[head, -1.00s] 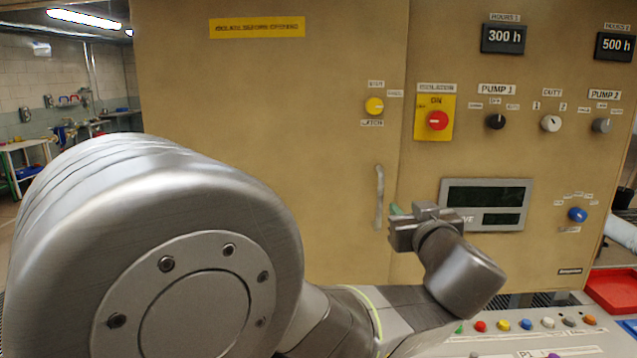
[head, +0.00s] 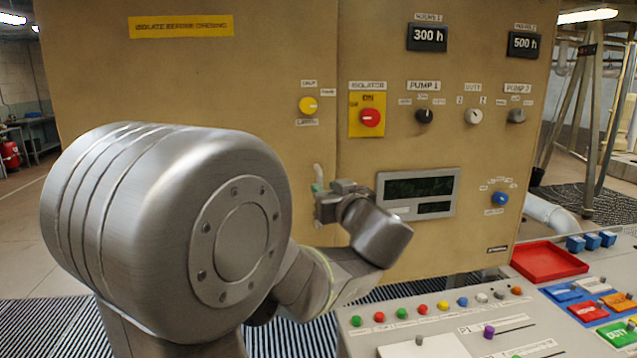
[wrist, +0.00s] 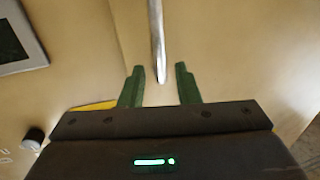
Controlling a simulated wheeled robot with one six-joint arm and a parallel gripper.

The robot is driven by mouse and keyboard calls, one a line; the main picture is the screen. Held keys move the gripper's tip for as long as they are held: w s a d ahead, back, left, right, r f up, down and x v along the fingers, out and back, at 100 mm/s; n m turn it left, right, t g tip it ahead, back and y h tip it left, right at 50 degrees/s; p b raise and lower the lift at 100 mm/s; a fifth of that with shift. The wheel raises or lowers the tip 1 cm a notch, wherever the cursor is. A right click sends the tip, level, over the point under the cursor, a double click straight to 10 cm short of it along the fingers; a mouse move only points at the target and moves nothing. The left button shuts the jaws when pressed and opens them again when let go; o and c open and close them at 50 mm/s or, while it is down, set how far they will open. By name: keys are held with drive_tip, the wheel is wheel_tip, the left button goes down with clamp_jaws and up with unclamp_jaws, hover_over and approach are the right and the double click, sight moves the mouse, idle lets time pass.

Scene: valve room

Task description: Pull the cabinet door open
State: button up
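The tan cabinet door (head: 200,75) is the left panel of the cabinet in the head view and looks flush with the panel beside it. Its pale vertical handle (head: 318,174) shows only at its upper part; my gripper hides the rest. My gripper (head: 318,190) is at the handle. In the wrist view, my gripper (wrist: 159,88) is open, with green fingers apart. The metal handle (wrist: 157,40) comes down from the top edge, its end showing between the fingertips, without visible contact. A yellow round latch knob (head: 308,105) is on the door above the handle.
The right panel holds a red isolator switch (head: 370,117), several knobs and a display (head: 418,193). A console (head: 450,325) with coloured buttons and a red tray (head: 548,262) stand at the right front. Open floor (head: 25,225) lies to the left.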

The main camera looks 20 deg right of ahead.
sight(321, 185)
drive_tip(key=shift+w, duration=2.25)
clamp_jaws()
